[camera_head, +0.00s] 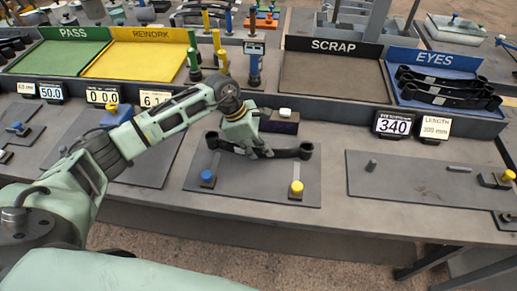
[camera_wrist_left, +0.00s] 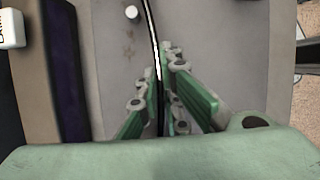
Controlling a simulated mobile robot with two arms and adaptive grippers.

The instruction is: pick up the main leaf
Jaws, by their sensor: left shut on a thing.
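The main leaf (camera_head: 284,153) is a dark curved bar with a rolled eye at each end, over the grey plate (camera_head: 230,186) at the middle of the bench. My left gripper (camera_head: 256,153) is shut on it near its middle and hides part of it. In the left wrist view the leaf (camera_wrist_left: 154,50) shows edge-on as a thin dark strip with a bright edge, running between the green fingers of the left gripper (camera_wrist_left: 163,100). I cannot tell whether the leaf touches the plate. My right gripper is not in view.
Behind stand a green PASS tray (camera_head: 60,57), a yellow REWORK tray (camera_head: 135,60), an empty SCRAP tray (camera_head: 335,78) and a blue EYES tray (camera_head: 472,72) holding similar dark leaves. A blue-topped post (camera_head: 208,178) and a yellow-topped post (camera_head: 296,190) stand at the plate's front.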

